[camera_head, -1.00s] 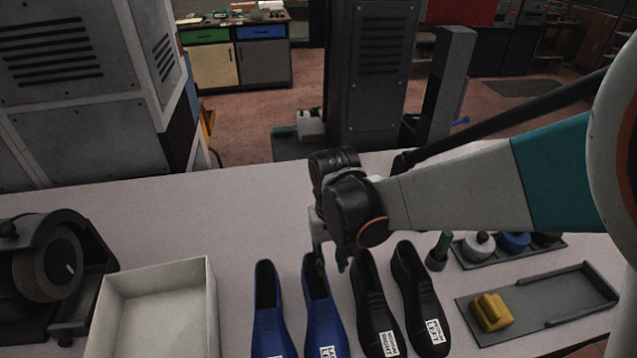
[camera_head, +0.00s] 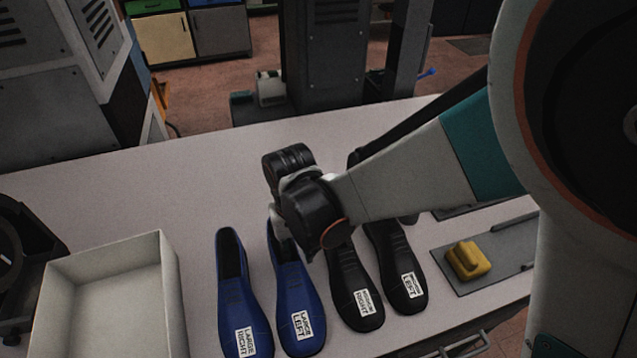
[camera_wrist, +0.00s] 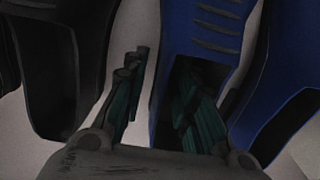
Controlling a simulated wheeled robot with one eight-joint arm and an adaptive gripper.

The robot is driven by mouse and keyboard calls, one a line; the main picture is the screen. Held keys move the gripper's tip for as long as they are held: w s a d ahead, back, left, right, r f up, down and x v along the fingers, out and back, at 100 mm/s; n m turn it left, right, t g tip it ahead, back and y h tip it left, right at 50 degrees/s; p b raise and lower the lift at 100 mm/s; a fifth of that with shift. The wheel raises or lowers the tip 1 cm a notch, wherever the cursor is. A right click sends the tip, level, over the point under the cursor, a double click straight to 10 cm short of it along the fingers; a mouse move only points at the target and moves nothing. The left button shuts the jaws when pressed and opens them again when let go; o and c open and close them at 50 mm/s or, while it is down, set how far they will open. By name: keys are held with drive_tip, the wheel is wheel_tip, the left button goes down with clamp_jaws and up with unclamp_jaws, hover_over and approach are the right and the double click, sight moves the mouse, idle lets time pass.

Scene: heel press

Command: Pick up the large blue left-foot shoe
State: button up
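The large blue left-foot shoe (camera_head: 298,305), labelled "LARGE LEFT", lies flat on the table, its heel end towards my arm's wrist. My gripper (camera_head: 284,240) is at its open heel end, and the wrist partly hides the contact. In the wrist view the shoe (camera_wrist: 207,35) is in the middle, and my gripper (camera_wrist: 160,105) is open. One finger is at or in the dark shoe opening; the other is outside, in the gap beside the black shoe. The side wall lies between the fingers. I cannot tell whether they touch it.
The large blue right shoe (camera_head: 241,310) lies close on the left. Black shoes, the medium right (camera_head: 355,295) and its left mate (camera_head: 398,275), lie on the right. A white box (camera_head: 115,300) stands at left; a grey tray with a yellow block (camera_head: 467,260) is at right.

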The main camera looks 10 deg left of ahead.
idle(0.3)
clamp_jaws()
idle(0.3)
